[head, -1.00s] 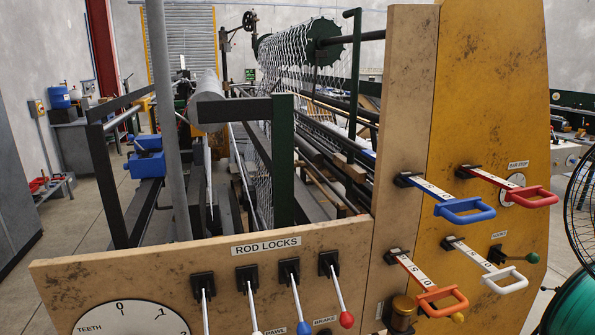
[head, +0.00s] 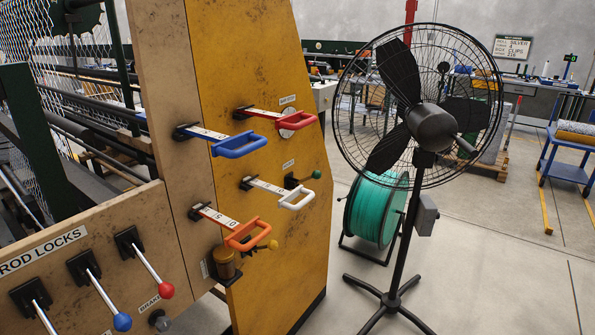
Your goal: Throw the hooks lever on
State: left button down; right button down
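Neither of my grippers shows in the head view.
Red (head: 297,121), blue (head: 240,145) and orange (head: 248,234) handles project from the panels. A black pedestal fan (head: 432,127) stands to the right, with a green reel (head: 375,210) behind it. Rod-lock levers (head: 148,264) are at lower left. Floor is open at right.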

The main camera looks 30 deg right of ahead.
aim_at(317, 174)
jog(key=z, duration=1.1)
